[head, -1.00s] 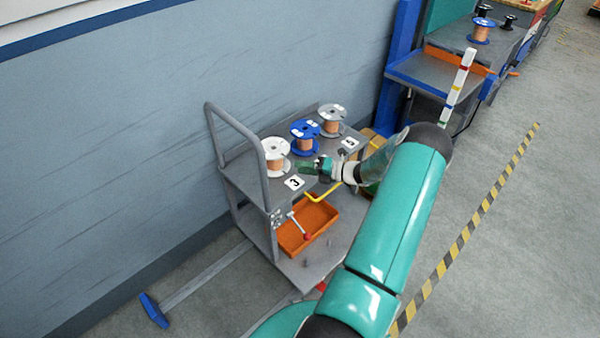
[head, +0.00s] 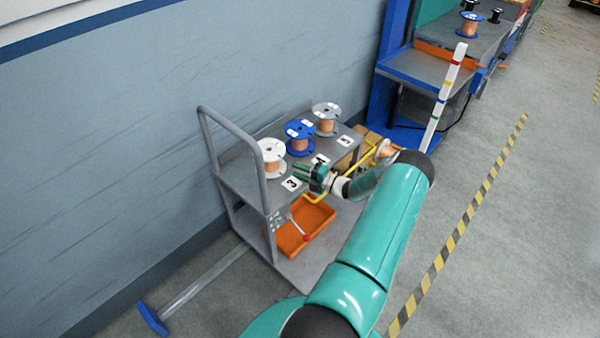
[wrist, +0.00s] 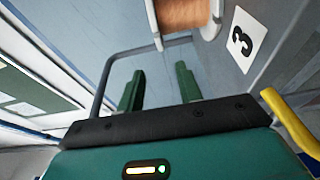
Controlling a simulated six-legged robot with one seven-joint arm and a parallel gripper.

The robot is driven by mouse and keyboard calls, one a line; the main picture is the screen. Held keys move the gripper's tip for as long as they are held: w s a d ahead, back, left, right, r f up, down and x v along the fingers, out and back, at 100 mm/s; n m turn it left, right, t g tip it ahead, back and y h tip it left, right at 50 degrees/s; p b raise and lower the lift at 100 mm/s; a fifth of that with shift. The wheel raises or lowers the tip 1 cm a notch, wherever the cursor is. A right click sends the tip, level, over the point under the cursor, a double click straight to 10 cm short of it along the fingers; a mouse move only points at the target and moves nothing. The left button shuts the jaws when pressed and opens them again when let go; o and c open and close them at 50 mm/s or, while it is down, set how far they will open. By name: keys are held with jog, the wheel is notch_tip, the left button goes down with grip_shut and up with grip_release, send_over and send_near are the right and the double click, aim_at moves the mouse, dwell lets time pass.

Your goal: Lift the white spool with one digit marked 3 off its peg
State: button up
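The white spool (head: 271,156) with copper-coloured wire stands on the cart's top shelf, at the end by the handle, behind a card marked 3 (head: 291,184). Its peg is hidden. In the wrist view part of the spool (wrist: 190,14) shows at the top edge, with the card (wrist: 246,38) to its right. My gripper (head: 303,170) is in front of the shelf's spools, to the right of the white one and apart from it. In the wrist view the two green fingers of my gripper (wrist: 159,88) stand wide apart with nothing between them.
A blue spool (head: 299,138) and a grey spool (head: 326,119) stand farther along the shelf. The cart's grey handle (head: 233,122) rises beside the white spool. A yellow bar (head: 322,194) and an orange tray (head: 303,229) are lower down. A wall runs behind.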

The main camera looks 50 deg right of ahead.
aim_at(274, 160)
jog(key=w, duration=0.4)
jog(key=w+a, duration=0.1)
jog(key=w, duration=0.6)
jog(key=shift+w+a, duration=0.35)
jog(key=shift+c, duration=0.2)
grip_shut()
